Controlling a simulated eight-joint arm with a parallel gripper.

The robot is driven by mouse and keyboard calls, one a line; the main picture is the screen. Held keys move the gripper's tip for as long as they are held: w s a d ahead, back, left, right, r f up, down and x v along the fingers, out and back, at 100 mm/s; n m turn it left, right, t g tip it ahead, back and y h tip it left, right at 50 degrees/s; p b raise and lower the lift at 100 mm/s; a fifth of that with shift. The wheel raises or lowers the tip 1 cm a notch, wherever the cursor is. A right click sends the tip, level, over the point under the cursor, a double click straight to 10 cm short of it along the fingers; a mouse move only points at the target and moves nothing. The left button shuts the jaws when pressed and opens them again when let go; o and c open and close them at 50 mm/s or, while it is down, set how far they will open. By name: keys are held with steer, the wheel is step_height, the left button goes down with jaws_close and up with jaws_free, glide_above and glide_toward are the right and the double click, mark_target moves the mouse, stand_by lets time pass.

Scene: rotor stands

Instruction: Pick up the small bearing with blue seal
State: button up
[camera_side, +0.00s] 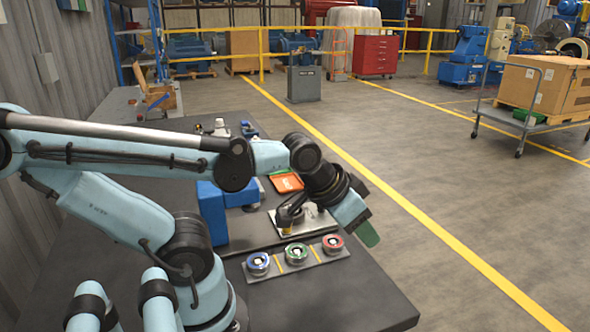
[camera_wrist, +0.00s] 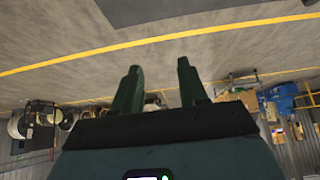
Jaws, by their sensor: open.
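The bearing with the blue seal (camera_side: 258,264) sits at the left end of a grey strip (camera_side: 280,272) on the dark workbench. A green-sealed bearing (camera_side: 296,253) sits in the middle and a red-sealed bearing (camera_side: 333,243) at the right end. My gripper (camera_side: 368,235) is raised beyond the strip's right end, to the right of the red one, apart from all three. In the wrist view my gripper (camera_wrist: 159,66) shows two separated green fingers with nothing between them. No bearing shows in that view, which faces the floor and room, upside down.
Behind the strip are a metal plate with a fixture (camera_side: 307,222), a blue block (camera_side: 212,212) and an orange tray (camera_side: 287,183). The bench (camera_side: 345,300) is clear in front of the strip. Its right edge drops to open floor.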

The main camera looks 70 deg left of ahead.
steer(key=o, duration=0.8)
steer(key=m+g, duration=0.7)
glide_above(258, 261)
steer(key=shift+f, duration=6)
